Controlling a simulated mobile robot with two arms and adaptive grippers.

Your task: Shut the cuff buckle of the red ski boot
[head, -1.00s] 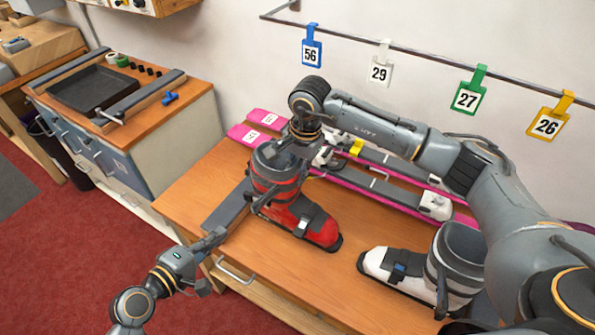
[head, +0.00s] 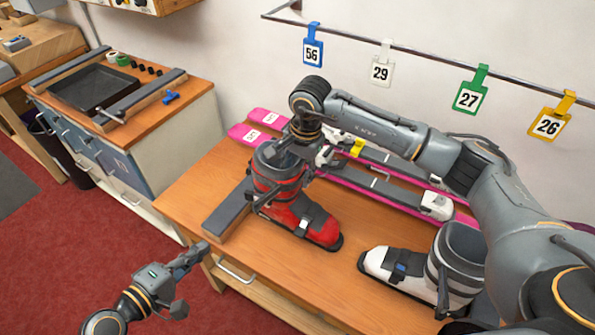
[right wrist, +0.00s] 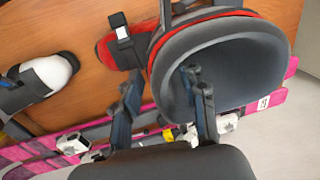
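The red ski boot (head: 315,230) stands on the wooden bench, toe to the lower right; it also shows in the right wrist view (right wrist: 105,48). Its dark cuff lever (head: 264,199) sticks out from the cuff toward the lower left. My right gripper (head: 291,148) is at the top of the cuff. In the right wrist view its fingers (right wrist: 165,95) are apart, one over the cuff opening and one outside the wall. My left gripper (head: 200,250) is off the bench's front left edge, apart from the boot; its finger gap is unclear.
A white boot (head: 385,268) stands to the right. Pink skis (head: 375,190) lie behind the red boot. A grey-topped bar (head: 222,212) lies left of it. Numbered tags (head: 467,99) hang from a rail. Bare bench (head: 270,268) shows in front.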

